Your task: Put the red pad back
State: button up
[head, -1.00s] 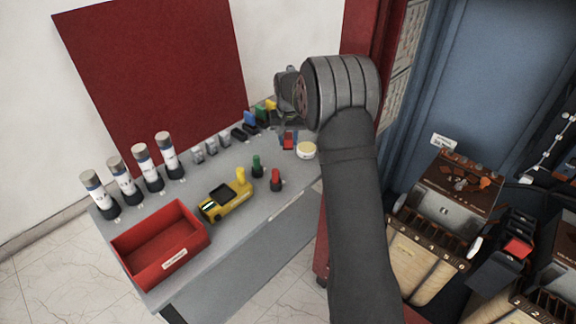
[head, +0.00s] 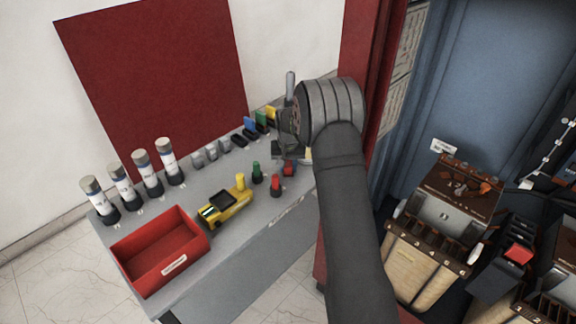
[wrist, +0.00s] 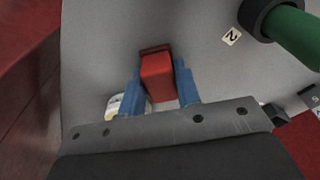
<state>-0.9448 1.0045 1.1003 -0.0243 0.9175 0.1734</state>
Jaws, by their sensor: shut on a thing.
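The red pad (wrist: 158,77) sits between the two blue fingers of my gripper (wrist: 160,92) in the wrist view, with a darker red edge at its far end. My gripper (head: 288,158) is shut on it over the right part of the grey table. In the head view only a small part of the red pad (head: 288,171) shows below the gripper. I cannot tell whether the pad touches the table. The blue pad (head: 249,124), green pad (head: 261,118) and yellow pad (head: 271,112) stand in a row at the back. My gripper and arm hide the table beyond them.
A green-handled piece (head: 257,172) and a red-handled piece (head: 276,185) stand close left of my gripper. A yellow tool (head: 226,208), red bin (head: 160,252) and several white cylinders (head: 146,168) are further left. A roll (head: 308,154) is mostly hidden behind my arm.

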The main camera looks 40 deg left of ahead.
aim_at(288, 163)
jog(key=o, duration=0.9)
jog(key=shift+f, duration=0.15)
jog(key=shift+o, duration=0.2)
notch_tip(288, 163, up, 12)
jog(key=s+d, duration=0.1)
jog(key=f, duration=0.8)
jog(key=w+a+f, duration=0.1)
jog(key=f, duration=0.3)
notch_tip(288, 163, up, 3)
jog(key=shift+f, duration=0.15)
jog(key=shift+r, duration=0.65)
